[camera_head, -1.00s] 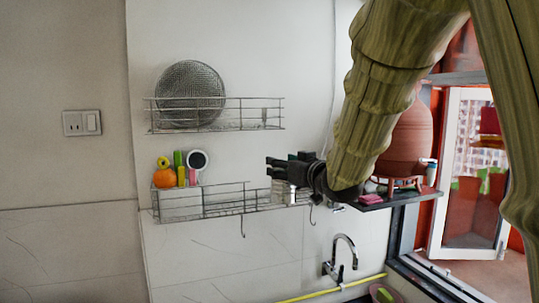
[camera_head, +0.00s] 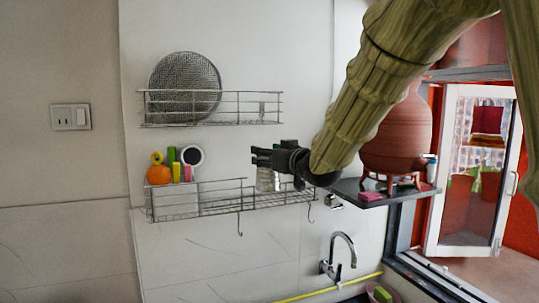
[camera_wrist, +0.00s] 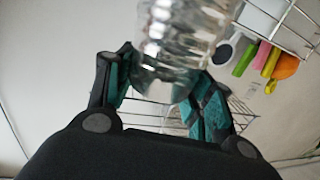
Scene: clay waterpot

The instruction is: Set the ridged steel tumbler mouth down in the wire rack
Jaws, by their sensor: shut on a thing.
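The ridged steel tumbler (camera_wrist: 180,45) is shiny and ribbed, and sits between the fingers of my gripper (camera_wrist: 165,88) in the wrist view. In the head view my gripper (camera_head: 268,158) points left and is shut on the tumbler (camera_head: 268,181), which shows small and blurred just below the fingers. I cannot tell which way its mouth faces. The wire rack has an upper shelf (camera_head: 205,123) and a lower shelf (camera_head: 222,208) on the wall. The tumbler overlaps the lower shelf's right part in the picture; contact is unclear.
A round mesh strainer (camera_head: 186,85) stands in the upper shelf. An orange item (camera_head: 158,174), green and pink items and a round white-rimmed thing (camera_head: 192,157) are at the lower shelf's left end. A clay pot (camera_head: 400,140) stands on a dark ledge (camera_head: 350,188) at right. A tap (camera_head: 342,255) is below.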

